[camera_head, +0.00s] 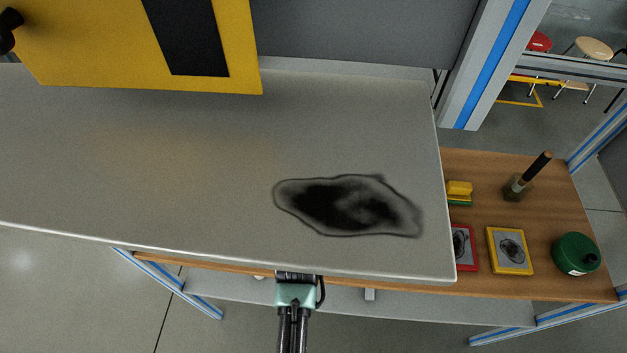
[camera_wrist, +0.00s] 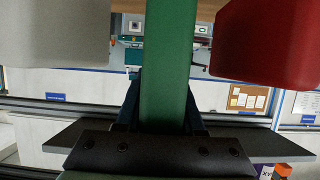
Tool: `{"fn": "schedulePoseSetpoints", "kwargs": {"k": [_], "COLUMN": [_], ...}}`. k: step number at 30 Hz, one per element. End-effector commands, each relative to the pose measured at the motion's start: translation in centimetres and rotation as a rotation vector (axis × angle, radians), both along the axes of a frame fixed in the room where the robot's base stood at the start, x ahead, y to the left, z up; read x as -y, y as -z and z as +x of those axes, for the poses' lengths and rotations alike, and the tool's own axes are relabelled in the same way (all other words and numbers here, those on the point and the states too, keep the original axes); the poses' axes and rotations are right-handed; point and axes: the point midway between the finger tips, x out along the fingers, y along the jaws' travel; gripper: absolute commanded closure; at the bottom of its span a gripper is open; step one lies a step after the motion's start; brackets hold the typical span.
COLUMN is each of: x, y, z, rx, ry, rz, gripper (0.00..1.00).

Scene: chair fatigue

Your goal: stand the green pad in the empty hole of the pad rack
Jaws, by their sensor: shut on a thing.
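The green pad (camera_wrist: 168,65) runs upright down the middle of the wrist view, and my gripper (camera_wrist: 164,112) is shut on it. A pale grey rounded block (camera_wrist: 55,35) is at the upper left and a red one (camera_wrist: 270,40) at the upper right. The pad passes through the space between them, with a gap on each side. They look like other pads, but the rack itself and its hole cannot be made out. In the head view my teal wrist (camera_head: 297,292) is at the grey worktop's front edge; the fingers and pad are hidden there.
The grey worktop (camera_head: 180,150) has a black stain (camera_head: 345,205) and is otherwise clear. A yellow panel (camera_head: 110,50) stands at its back left. A lower wooden table (camera_head: 540,190) at right holds a sponge (camera_head: 459,190), red and yellow framed plates, a brush holder and a green container (camera_head: 576,254).

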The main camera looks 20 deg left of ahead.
Motion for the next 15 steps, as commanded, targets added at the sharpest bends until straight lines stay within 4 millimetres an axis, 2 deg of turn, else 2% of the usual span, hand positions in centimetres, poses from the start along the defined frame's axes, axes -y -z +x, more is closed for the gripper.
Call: {"fn": "schedulePoseSetpoints", "kwargs": {"k": [15], "x": [0.0], "y": [1.0], "z": [0.1], "rx": [0.005], "ry": [0.000], "rz": [0.001], "gripper": [1.00]}}
